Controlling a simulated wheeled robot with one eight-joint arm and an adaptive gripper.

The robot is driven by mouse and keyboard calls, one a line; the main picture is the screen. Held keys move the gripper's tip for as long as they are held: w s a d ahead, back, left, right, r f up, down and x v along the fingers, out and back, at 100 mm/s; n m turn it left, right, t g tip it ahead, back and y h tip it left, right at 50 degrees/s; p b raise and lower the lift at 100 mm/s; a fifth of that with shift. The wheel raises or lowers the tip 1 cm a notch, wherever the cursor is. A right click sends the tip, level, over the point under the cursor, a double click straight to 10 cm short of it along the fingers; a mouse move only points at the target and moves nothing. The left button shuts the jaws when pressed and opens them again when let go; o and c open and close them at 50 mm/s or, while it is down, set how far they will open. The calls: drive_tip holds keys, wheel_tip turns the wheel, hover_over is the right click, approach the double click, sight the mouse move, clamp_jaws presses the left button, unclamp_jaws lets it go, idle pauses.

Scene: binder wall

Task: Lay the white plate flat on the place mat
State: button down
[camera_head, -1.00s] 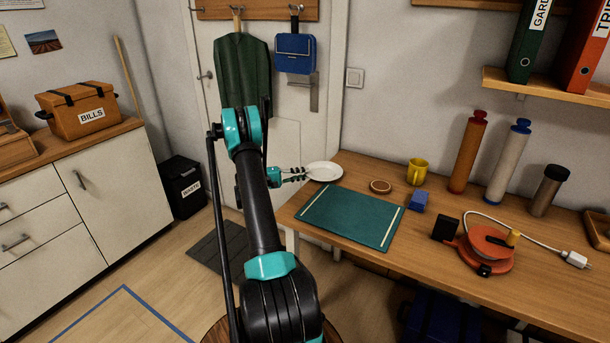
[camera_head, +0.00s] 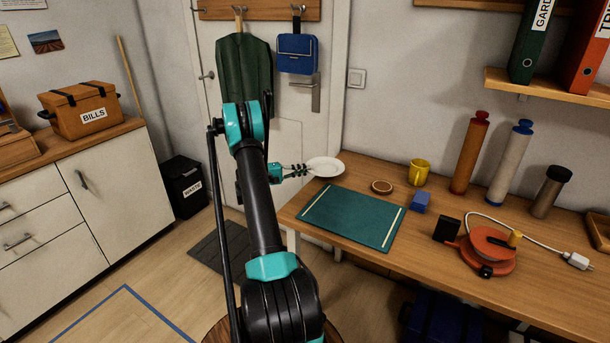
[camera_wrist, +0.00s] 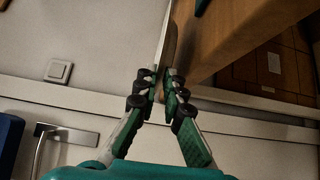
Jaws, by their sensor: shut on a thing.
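The white plate (camera_head: 328,166) is at the far left end of the table, its upper face toward the head camera. My gripper (camera_head: 302,169) is shut on its left rim. In the wrist view the plate (camera_wrist: 169,50) is a thin edge-on strip between the fingertips (camera_wrist: 164,88). The gap between plate and tabletop cannot be judged exactly. The green place mat (camera_head: 345,217), with a cream stripe near each end, lies bare on the table, nearer the camera than the plate.
An orange cable reel (camera_head: 487,251) is farther right. The wall and door are behind the plate.

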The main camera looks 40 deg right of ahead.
drive_tip(key=shift+r, duration=0.2)
drive_tip(key=w+a+r, duration=0.2)
drive_tip(key=a, duration=0.4)
drive_tip(key=w+a+r, duration=0.3)
drive_tip(key=a, duration=0.4)
drive_tip(key=shift+w, duration=0.2)
idle(0.3)
